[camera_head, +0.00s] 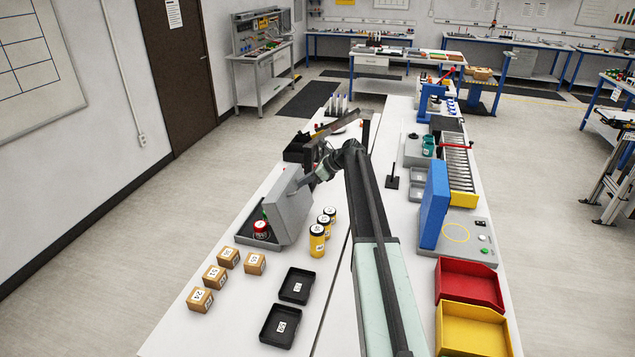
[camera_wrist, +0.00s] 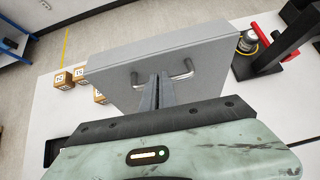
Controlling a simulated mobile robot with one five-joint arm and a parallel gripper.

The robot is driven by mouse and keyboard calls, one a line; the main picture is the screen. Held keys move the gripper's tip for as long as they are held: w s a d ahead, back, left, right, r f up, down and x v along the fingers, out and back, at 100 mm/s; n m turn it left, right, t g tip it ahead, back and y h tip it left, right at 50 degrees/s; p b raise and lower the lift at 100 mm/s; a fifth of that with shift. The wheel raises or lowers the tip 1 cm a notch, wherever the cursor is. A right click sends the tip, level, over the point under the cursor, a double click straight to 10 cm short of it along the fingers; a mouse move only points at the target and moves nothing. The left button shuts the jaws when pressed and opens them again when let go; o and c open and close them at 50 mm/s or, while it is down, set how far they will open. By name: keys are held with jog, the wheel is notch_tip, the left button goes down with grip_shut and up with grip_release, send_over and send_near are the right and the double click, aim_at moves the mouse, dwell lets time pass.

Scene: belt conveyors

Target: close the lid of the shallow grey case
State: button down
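The shallow grey case (camera_head: 246,240) is at the left of the white table in the head view. Its lid (camera_head: 290,208) stands raised, roughly upright, on the case's right side. A red-and-dark object (camera_head: 262,229) shows inside the base. In the wrist view the lid (camera_wrist: 205,55) fills the middle, with a metal handle (camera_wrist: 182,71) on its outer face. My gripper (camera_wrist: 160,82) has its two fingers close together across the middle of this handle, which shows on both sides of them.
Several small boxes (camera_head: 228,257), black trays (camera_head: 297,285) and yellow jars (camera_head: 317,239) stand near the case. A blue-panelled machine (camera_head: 433,205) and a roller conveyor (camera_head: 458,165) are to the right. Red (camera_head: 468,282) and yellow (camera_head: 472,329) bins stand in front of it.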

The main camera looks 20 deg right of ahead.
jog(key=w+a+f+b, duration=0.1)
jog(key=w+a+b, duration=0.1)
jog(key=w+a, duration=0.7)
jog(key=shift+a+f, duration=0.4)
jog(key=shift+a, duration=1.45)
jog(key=shift+w, duration=0.1)
